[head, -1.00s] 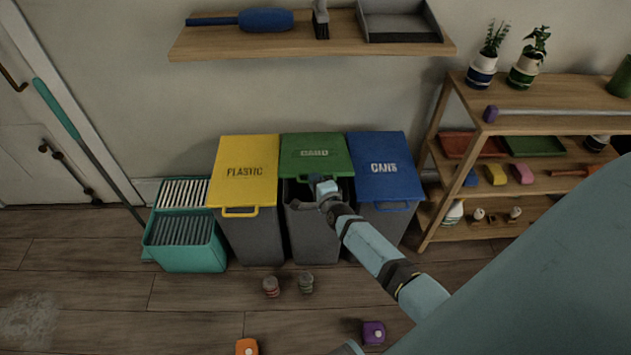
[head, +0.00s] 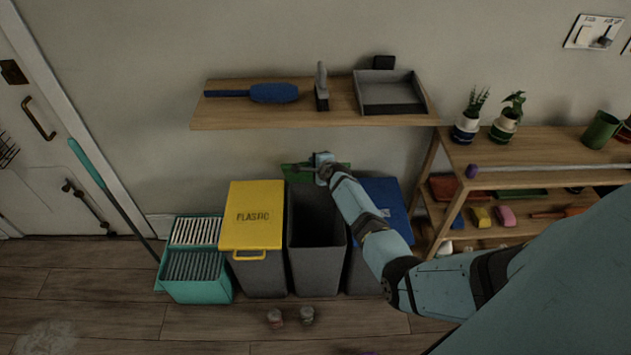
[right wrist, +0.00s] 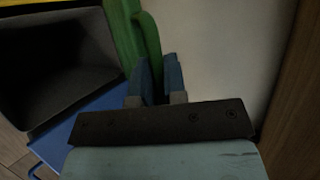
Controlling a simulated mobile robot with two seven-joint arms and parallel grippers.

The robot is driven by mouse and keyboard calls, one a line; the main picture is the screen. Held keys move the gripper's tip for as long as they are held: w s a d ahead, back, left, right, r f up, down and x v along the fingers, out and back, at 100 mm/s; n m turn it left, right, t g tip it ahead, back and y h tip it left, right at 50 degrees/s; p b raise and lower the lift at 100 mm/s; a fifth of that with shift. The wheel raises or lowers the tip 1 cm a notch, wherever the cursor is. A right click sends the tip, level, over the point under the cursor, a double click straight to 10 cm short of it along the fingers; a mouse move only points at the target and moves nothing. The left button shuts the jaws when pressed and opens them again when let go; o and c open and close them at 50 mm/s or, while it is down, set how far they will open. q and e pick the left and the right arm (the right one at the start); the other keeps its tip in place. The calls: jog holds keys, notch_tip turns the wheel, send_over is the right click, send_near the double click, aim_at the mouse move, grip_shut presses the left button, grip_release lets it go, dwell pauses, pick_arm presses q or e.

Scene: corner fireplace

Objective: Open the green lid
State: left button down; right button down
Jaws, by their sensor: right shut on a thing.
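The green lid (head: 297,171) stands raised at the back of the middle bin (head: 318,254), close to the wall. The bin's dark inside shows from above. My right gripper (head: 322,171) is at the raised lid, above the rear of the bin. In the right wrist view the gripper (right wrist: 158,75) is shut on the green lid (right wrist: 126,35), at its rounded green handle or edge. My arm hides part of the lid in the head view. My left gripper is not in view.
The yellow PLASTIC lid (head: 252,215) is closed on the left bin. The blue lid (head: 386,200) on the right bin is partly behind my arm. A wall shelf (head: 300,112) hangs above the bins.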

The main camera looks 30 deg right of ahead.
jog(key=shift+w+d+r, duration=0.4)
jog(key=shift+w+r, duration=0.05)
jog(key=shift+w, duration=0.2)
jog(key=shift+w+d+r, duration=0.45)
jog(key=shift+w, duration=0.2)
jog(key=shift+w+d+r, duration=0.4)
jog(key=shift+w+r, duration=0.05)
jog(key=shift+w, duration=0.2)
jog(key=c, duration=1.2)
grip_release()
jog(key=shift+s, duration=0.1)
jog(key=shift+s+a+r+p, duration=0.15)
jog(key=shift+s+r+p, duration=0.1)
jog(key=shift+s+p, duration=0.3)
jog(key=p+v, duration=0.1)
jog(key=v, duration=1.1)
jog(key=shift+s+r, duration=0.2)
jog(key=shift+r, duration=0.05)
